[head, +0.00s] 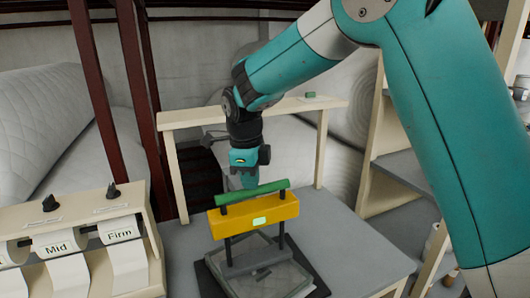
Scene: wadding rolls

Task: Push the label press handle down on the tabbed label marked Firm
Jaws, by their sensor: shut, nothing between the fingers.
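The label press stands on the grey table, with a yellow crossbar (256,217) on two dark posts and a green bar handle (252,192) above it. My gripper (250,186) is shut and empty, pointing down at the middle of the green handle from behind. Its tips are at or very near the handle; whether they touch cannot be told. Under the crossbar, a dark pressing bar (260,272) lies over a greyish quilted piece (285,283) on a black base (208,284). I cannot make out a label marked Firm under the press.
A cream dispenser (150,232) at left holds white rolls, including ones marked Mid (56,248) and Firm (119,233). The grey table (350,250) is clear right of the press.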

